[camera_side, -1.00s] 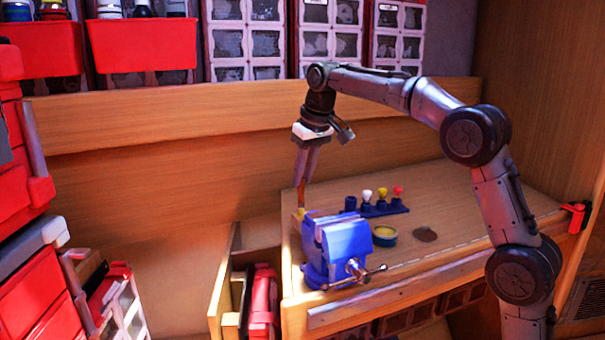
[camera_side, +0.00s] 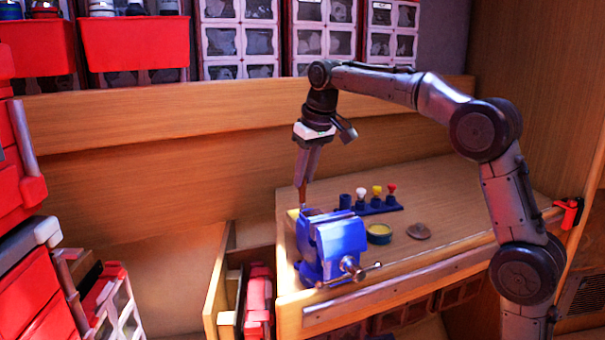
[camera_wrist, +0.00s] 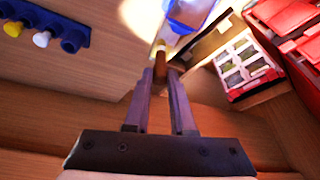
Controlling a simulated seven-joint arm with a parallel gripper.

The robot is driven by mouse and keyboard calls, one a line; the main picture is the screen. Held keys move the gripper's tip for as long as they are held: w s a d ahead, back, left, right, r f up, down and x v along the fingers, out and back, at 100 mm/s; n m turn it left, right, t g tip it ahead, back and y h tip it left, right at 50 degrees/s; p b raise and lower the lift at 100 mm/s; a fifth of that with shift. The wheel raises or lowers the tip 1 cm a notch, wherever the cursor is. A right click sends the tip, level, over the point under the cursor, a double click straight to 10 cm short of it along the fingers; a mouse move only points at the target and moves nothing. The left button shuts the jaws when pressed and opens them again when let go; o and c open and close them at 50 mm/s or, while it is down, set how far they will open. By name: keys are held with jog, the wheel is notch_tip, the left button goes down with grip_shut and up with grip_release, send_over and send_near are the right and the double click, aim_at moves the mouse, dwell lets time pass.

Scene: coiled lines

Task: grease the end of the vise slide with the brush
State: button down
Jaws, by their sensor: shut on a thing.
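The blue vise (camera_side: 338,242) is fixed at the left end of the wooden bench; part of it shows at the top of the wrist view (camera_wrist: 190,12). My gripper (camera_side: 302,176) is above the vise's far left side, pointing down. It is shut on the brush (camera_side: 302,195), which has a brown handle and hangs nearly upright. In the wrist view the brush (camera_wrist: 161,62) reaches toward the vise, with a yellowish tip. In the side view its lower end is lost behind the vise's top edge, so I cannot tell whether it touches the slide.
A round tin of yellow grease (camera_side: 379,233) and a dark flat disc (camera_side: 418,231) lie right of the vise. A blue rack (camera_side: 380,208) behind them holds white, yellow and red-topped pieces. An open drawer (camera_side: 240,290) with red things is below left.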

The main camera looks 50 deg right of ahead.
jog(key=shift+r, duration=3.55)
jog(key=s+a+f+n+y, duration=0.1)
jog(key=s+a+f+n, duration=0.15)
jog(key=a, duration=0.75)
jog(key=s+a+f+n+y, duration=0.1)
jog(key=a+n, duration=0.2)
jog(key=a, duration=0.7)
jog(key=s+a+f+n, duration=0.2)
jog(key=s+a+f, duration=0.3)
jog(key=a+f, duration=0.1)
jog(key=s+a+f+n, duration=0.2)
jog(key=s+a+f, duration=0.3)
jog(key=a, duration=0.4)
jog(key=shift+s+a+f+g+y, duration=0.3)
jog(key=shift+s+f+g+y, duration=0.1)
jog(key=shift+s, duration=0.15)
